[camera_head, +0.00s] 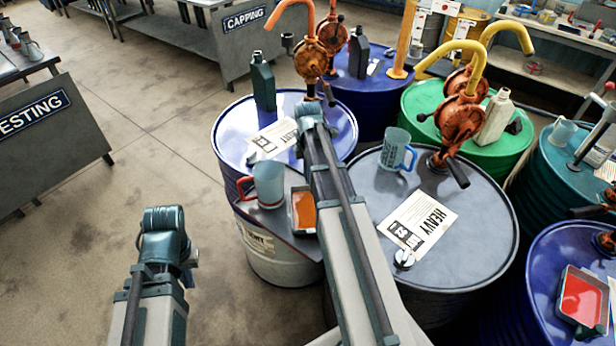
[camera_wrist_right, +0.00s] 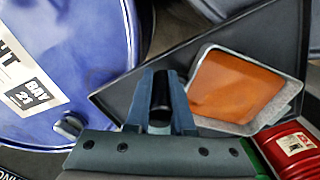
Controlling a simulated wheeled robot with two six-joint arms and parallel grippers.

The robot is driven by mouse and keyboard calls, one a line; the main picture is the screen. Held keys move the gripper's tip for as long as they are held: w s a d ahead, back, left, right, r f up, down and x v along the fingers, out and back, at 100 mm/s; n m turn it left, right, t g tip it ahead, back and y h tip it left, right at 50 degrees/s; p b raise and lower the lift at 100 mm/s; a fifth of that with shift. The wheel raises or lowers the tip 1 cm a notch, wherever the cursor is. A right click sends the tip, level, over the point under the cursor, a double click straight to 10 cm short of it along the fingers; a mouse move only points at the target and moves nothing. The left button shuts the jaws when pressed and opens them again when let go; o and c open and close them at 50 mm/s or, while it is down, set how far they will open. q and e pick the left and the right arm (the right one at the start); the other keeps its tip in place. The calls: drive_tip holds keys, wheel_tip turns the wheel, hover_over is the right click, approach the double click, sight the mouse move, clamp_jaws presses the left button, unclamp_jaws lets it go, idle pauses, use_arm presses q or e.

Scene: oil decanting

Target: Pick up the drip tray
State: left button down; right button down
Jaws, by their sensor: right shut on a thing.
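A small drip tray (camera_head: 295,229) with orange-brown liquid sits on a dark shelf at the grey drum, partly hidden by my right arm. In the right wrist view the tray's pale rim (camera_wrist_right: 297,98) shows ahead and to the right of the fingers, apart from them. My right gripper (camera_head: 312,108) is over the blue drum and shut on a dark cylindrical handle (camera_wrist_right: 162,92); it looks like the pump's crank handle, but I cannot be sure. My left gripper (camera_head: 165,220) hangs over the floor at lower left; its fingers are hidden. A second tray (camera_head: 568,306) holds red liquid at right.
The blue drum (camera_head: 231,130) carries an orange pump (camera_head: 311,60) and a dark bottle (camera_head: 263,82). A grey drum (camera_head: 470,260) is to the right.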

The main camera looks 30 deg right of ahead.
drive_tip(key=shift+f, duration=0.2)
drive_tip(key=c, duration=0.8)
unclamp_jaws()
drive_tip(key=shift+r, duration=0.1)
drive_tip(key=shift+r, duration=0.2)
wheel_tip(320, 180, up, 12)
drive_tip(key=p, duration=1.2)
